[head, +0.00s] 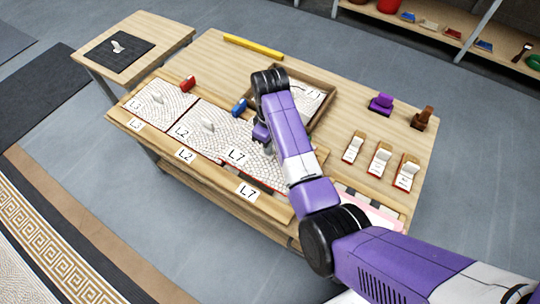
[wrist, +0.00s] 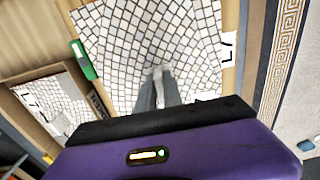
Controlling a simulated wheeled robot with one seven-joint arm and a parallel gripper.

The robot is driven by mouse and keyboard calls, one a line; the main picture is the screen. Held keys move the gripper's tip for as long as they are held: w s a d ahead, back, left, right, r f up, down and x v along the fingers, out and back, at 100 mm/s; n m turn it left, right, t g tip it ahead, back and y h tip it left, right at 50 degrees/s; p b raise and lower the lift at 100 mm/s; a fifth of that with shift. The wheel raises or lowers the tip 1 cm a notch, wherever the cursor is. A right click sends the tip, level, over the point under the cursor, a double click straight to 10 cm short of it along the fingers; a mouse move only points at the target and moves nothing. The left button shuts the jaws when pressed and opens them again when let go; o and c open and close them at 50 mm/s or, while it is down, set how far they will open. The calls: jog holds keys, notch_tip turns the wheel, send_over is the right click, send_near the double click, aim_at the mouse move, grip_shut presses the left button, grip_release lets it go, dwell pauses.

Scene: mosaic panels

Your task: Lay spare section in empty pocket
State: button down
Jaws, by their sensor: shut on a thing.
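The mosaic fills the upper middle of the wrist view (wrist: 140,40). I cannot tell whether the section is raised or seated. Sections L2 (head: 190,137) and L3 (head: 150,107) lie to its left, each with a grey knob. A wooden tray (head: 328,108) behind my arm holds another mosaic piece (head: 307,101). My arm hides part of the row.
A yellow bar (head: 253,47) lies at the back. Small card stands (head: 380,158) occupy the right. A side table (head: 150,27) bears a black mat.

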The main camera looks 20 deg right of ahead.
jog(key=shift+f+b, duration=0.55)
jog(key=shift+f, duration=2.1)
jog(key=c, duration=1.5)
grip_release()
notch_tip(320, 180, up, 12)
jog(key=shift+p, duration=1.2)
